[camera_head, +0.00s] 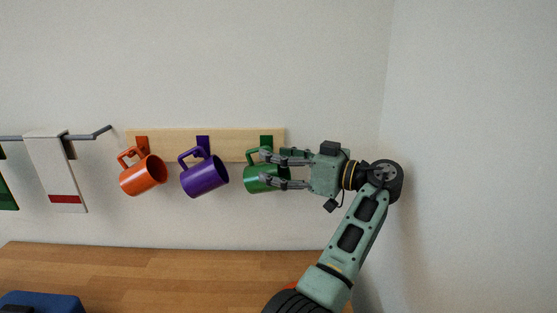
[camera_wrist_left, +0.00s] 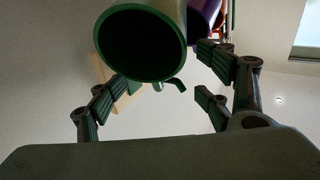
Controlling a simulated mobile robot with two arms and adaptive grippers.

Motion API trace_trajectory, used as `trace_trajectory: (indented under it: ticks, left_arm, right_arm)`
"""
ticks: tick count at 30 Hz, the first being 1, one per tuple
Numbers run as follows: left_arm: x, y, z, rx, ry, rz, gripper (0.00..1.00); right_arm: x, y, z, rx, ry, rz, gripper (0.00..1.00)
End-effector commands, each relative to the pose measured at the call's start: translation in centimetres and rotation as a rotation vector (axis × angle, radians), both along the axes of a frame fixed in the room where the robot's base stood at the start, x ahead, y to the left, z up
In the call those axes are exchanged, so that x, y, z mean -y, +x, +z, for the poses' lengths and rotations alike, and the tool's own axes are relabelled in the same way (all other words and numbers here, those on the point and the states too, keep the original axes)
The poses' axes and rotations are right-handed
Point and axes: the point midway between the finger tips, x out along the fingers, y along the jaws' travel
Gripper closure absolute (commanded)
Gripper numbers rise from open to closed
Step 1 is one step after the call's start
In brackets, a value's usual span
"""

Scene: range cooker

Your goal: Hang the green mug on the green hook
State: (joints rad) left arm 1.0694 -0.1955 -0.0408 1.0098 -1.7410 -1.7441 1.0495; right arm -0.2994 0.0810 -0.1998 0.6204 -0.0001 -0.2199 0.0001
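The green mug (camera_head: 262,180) is at the right end of a wooden wall board, below the green hook (camera_head: 266,141). It tilts like the neighbouring mugs, with its handle up by the hook; the contact between them is partly hidden by my fingers. My left gripper (camera_head: 272,170) is at the mug from the right, its fingers spread above and below the mug's side. In the left wrist view, the mug (camera_wrist_left: 142,45) shows its dark opening between spread fingers (camera_wrist_left: 164,80), with gaps beside it. My right gripper is not in view.
A purple mug (camera_head: 205,178) and an orange mug (camera_head: 143,174) hang on the board (camera_head: 234,144) to the left. A towel (camera_head: 55,170) hangs on a rail further left. A wooden counter (camera_head: 150,270) lies below. A side wall stands right.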

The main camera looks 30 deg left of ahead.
Motion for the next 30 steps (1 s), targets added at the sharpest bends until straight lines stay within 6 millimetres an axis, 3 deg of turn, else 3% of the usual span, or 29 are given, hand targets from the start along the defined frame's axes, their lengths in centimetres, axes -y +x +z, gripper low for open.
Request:
trace_trajectory:
  ticks: [3,14,30]
  left_arm:
    - [0.0,0.0,0.0,0.0,0.0,0.001,0.16]
    - [0.0,0.0,0.2,0.0,-0.002,0.001,0.16]
    - [0.0,0.0,9.1,0.003,0.001,0.001,0.16]
  right_arm:
    - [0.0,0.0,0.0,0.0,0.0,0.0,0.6]
    - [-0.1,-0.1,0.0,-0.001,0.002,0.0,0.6]
    - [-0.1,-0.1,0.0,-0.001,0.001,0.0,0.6]
